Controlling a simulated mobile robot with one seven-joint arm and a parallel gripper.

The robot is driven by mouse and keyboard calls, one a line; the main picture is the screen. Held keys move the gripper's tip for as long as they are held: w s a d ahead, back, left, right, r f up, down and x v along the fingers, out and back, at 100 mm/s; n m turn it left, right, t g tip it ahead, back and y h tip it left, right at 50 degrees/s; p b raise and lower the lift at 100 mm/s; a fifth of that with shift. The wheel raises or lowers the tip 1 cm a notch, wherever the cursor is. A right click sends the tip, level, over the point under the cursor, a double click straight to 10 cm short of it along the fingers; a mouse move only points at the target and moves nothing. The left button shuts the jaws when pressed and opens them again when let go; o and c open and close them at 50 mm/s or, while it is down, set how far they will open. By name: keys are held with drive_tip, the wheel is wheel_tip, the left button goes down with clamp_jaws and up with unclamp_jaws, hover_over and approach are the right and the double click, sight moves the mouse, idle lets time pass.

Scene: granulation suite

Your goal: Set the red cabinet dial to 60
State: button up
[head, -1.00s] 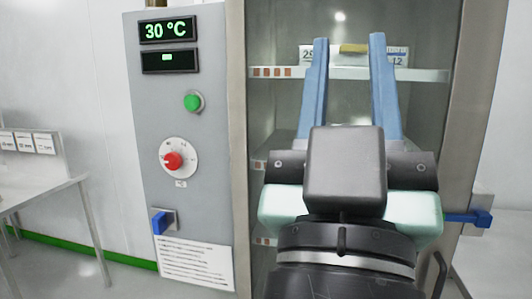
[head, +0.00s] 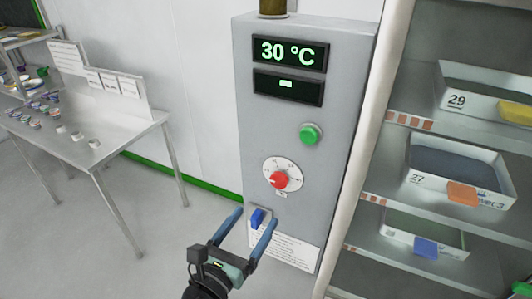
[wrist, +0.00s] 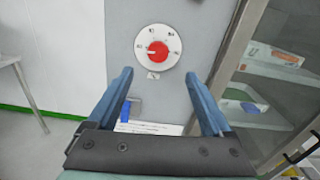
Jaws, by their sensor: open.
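The red dial (head: 279,180) sits on a round white scale plate on the grey cabinet panel (head: 322,200). Its scale numbers are too small to read. A display (head: 289,52) above it reads 30 °C. In the wrist view the dial (wrist: 158,51) is at the top middle, beyond the fingertips. My gripper (head: 253,222) is open and empty, with blue fingers, below and in front of the dial, apart from it. It also shows in the wrist view (wrist: 158,85).
A blue switch (head: 257,218) is on the panel below the dial, close to the fingertips in the picture. A green button (head: 310,134) is above the dial. Open shelves with labelled trays (head: 458,178) stand right. A metal table (head: 90,130) with small cups stands left.

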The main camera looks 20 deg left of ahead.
sight(277, 182)
drive_tip(key=shift+n, duration=0.4)
drive_tip(key=w, duration=1.2)
drive_tip(key=shift+w+f, duration=0.15)
drive_tip(key=shift+w, duration=0.15)
clamp_jaws()
